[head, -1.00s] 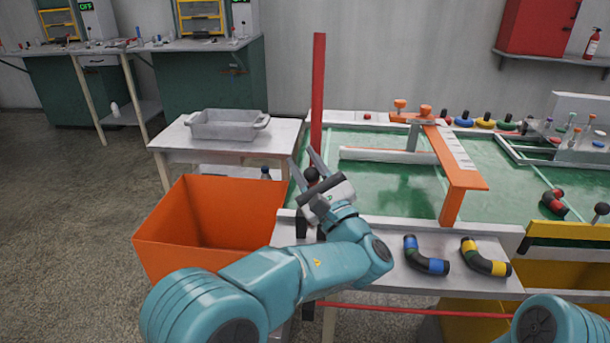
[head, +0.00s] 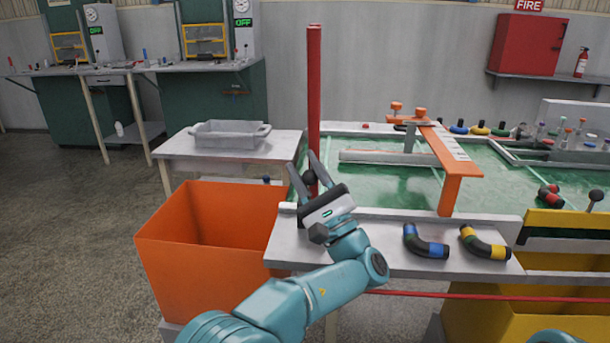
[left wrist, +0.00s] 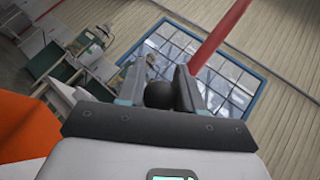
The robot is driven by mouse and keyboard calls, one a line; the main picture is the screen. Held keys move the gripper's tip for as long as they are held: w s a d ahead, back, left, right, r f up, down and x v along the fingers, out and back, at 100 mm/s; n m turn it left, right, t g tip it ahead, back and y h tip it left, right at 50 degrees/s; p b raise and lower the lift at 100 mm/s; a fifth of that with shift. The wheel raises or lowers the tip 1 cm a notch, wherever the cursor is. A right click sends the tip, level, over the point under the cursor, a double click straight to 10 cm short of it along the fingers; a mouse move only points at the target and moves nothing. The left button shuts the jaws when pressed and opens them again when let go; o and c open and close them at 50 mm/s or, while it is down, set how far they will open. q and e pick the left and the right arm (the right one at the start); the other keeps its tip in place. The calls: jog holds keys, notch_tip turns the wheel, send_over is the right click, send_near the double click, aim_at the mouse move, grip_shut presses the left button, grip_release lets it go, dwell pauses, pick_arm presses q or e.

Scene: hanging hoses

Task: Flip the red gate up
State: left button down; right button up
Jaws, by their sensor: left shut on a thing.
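The red gate (head: 314,90) shows in the head view as a tall upright red bar at the near left corner of the green-topped table. It also shows in the left wrist view (left wrist: 220,33), slanting past the right finger. My left gripper (head: 303,161) is at the foot of the bar, its fingers pointing up. It is shut on a black ball knob (head: 309,178), which also sits between the fingers in the left wrist view (left wrist: 159,94). Whether the knob joins the bar is hidden by the gripper. My right gripper is out of view.
An orange bin (head: 185,245) stands left of my left arm. Two curved hose pieces (head: 426,242) (head: 485,243) lie on the front ledge. Another red bar (head: 480,294) runs level below the ledge. An orange bridge (head: 455,165) stands on the green table (head: 400,178).

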pick_arm(q)
jog(key=shift+s+r+n+g+y, duration=0.1)
jog(key=shift+s+n+g+y, duration=0.2)
